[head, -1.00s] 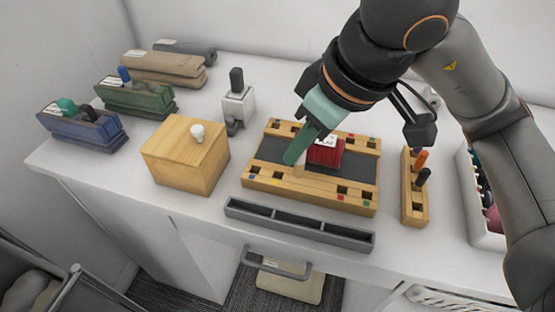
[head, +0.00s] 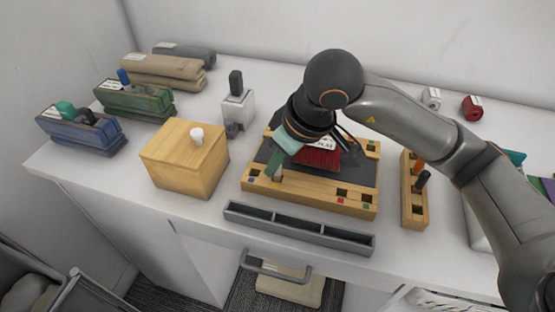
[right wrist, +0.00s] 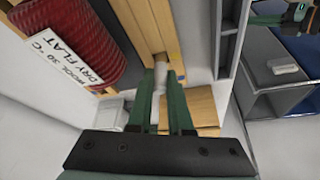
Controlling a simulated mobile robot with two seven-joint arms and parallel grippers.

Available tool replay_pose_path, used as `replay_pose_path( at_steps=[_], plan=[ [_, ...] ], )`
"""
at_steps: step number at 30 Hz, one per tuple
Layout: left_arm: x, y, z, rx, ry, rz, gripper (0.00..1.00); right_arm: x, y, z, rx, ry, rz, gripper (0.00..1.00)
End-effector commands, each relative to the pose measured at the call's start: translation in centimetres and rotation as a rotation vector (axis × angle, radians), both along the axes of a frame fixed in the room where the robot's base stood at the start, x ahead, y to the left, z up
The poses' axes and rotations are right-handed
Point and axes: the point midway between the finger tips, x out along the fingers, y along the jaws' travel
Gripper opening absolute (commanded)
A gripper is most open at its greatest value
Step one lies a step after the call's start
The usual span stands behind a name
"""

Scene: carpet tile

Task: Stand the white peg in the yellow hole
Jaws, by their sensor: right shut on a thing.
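The white peg (right wrist: 156,105) is between the green fingers of my right gripper (right wrist: 160,85), which is shut on it. In the head view the right gripper (head: 273,170) is at the front-left part of the wooden board (head: 310,194), with the peg's pale lower part (head: 278,175) just below the fingers. In the wrist view the peg's end is at the wooden rail, beside a yellow mark (right wrist: 171,57) and a blue mark (right wrist: 180,78). I cannot tell whether the end is inside a hole. A dark and green part at the wrist view's top right may be my left gripper (right wrist: 298,14).
A red knitted bundle (head: 318,158) with a label lies on the board behind the gripper. A wooden box (head: 185,160) with a white knob stands left. A grey tray (head: 298,228) lies in front, and a wooden pen block (head: 413,205) stands right.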

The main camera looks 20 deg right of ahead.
Motion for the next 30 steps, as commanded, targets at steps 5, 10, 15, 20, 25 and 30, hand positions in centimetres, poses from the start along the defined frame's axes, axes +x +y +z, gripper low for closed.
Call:
replay_pose_path(
  at_steps=[5, 10, 15, 20, 25, 30],
  plan=[
    [0.0, 0.0, -0.4, -0.001, 0.000, -0.001, 0.00, 0.0, 0.0, -0.3, 0.000, -0.001, 0.000, 0.00],
    [0.1, -0.4, -0.3, -0.006, 0.001, -0.008, 0.00, 0.0, 0.0, -0.3, -0.001, -0.001, 0.000, 0.28],
    [0.1, -0.6, -0.2, -0.009, -0.002, -0.010, 0.00, 0.0, 0.0, -0.3, 0.000, 0.000, -0.001, 0.47],
    [0.1, -0.6, -0.1, -0.008, -0.002, -0.011, 0.00, 0.0, 0.0, -0.3, 0.000, 0.000, -0.001, 0.48],
    [0.2, -0.5, 0.3, -0.007, -0.003, -0.009, 0.00, 0.0, 0.0, 0.0, 0.000, 0.000, -0.001, 0.48],
    [0.3, 0.0, 0.5, -0.001, -0.009, -0.001, 0.00, -0.5, -0.4, 2.0, 0.000, -0.006, -0.001, 0.48]
  ],
)
